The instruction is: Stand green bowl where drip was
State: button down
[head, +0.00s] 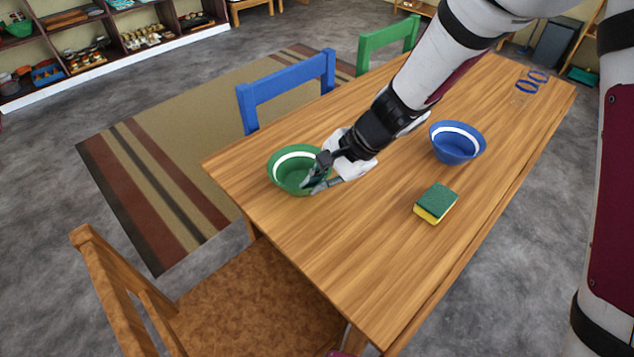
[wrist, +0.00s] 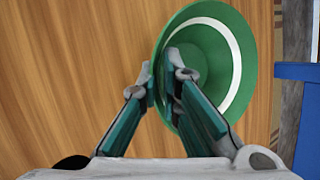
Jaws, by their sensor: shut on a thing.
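The green bowl (head: 285,172) with a white band inside is at the left end of the wooden table (head: 330,255). My gripper (head: 315,178) is shut on the bowl's near right rim. In the wrist view the fingers (wrist: 163,85) pinch the rim of the green bowl (wrist: 235,60), one finger inside and one outside. The bowl looks close to upright; I cannot tell whether it touches the tabletop. No drip shows on the table.
A blue bowl (head: 457,145) and a green and yellow sponge (head: 436,203) stand on the table to the right. Blue rings (head: 530,81) lie at the far end. A blue chair (head: 287,88), a green chair (head: 388,41) and a wooden chair (head: 235,305) surround the table. The table's front middle is clear.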

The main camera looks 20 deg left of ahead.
jog(key=shift+f, duration=0.15)
jog(key=c, duration=1.8)
grip_release()
jog(key=shift+r, duration=0.25)
jog(key=p+v, duration=0.2)
jog(key=v, duration=1)
jog(key=shift+p, duration=0.3)
